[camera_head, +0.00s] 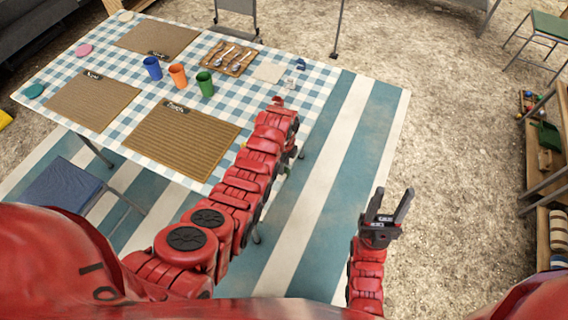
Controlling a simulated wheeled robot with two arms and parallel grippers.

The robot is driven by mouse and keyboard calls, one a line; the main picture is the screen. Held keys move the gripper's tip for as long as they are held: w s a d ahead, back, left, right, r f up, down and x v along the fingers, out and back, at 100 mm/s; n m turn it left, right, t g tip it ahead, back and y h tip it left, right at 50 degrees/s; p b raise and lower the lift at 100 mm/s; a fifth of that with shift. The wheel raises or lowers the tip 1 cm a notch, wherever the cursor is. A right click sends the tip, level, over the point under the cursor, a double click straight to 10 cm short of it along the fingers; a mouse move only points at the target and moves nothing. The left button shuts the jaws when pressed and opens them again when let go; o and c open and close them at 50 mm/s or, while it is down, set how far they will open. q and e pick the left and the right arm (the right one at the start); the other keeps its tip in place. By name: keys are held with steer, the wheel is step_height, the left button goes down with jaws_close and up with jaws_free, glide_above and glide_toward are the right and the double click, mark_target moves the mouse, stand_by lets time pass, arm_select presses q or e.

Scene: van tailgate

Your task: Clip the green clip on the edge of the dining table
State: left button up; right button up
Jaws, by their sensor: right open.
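The dining table (55,75) has a blue-and-white checked cloth and fills the upper left of the head view. My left arm reaches across its right edge. My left gripper (291,158) is mostly hidden by its own arm near that edge, so its fingers cannot be made out. A tiny green-yellow spot (287,171) shows beside it; I cannot tell whether this is the green clip or whether it is held. My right gripper (393,193) is open and empty, with its fingers pointing up, right of the table over the ground.
On the table are blue, orange and green cups (205,84), woven placemats (180,138), a cutlery tray (228,58) and small blue items (300,64) near the right edge. A blue chair (62,185) stands at the front left. A wooden shelf (540,165) stands at the right.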

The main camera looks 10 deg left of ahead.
arm_select(q)
steer(key=shift+w+r, duration=0.1)
steer(key=shift+r, duration=0.45)
step_height(320, 180, up, 6)
steer(key=shift+r+b, duration=0.1)
steer(key=shift+b, duration=0.9)
step_height(320, 180, up, 10)
steer(key=p, duration=0.8)
steer(key=shift+p, duration=0.4)
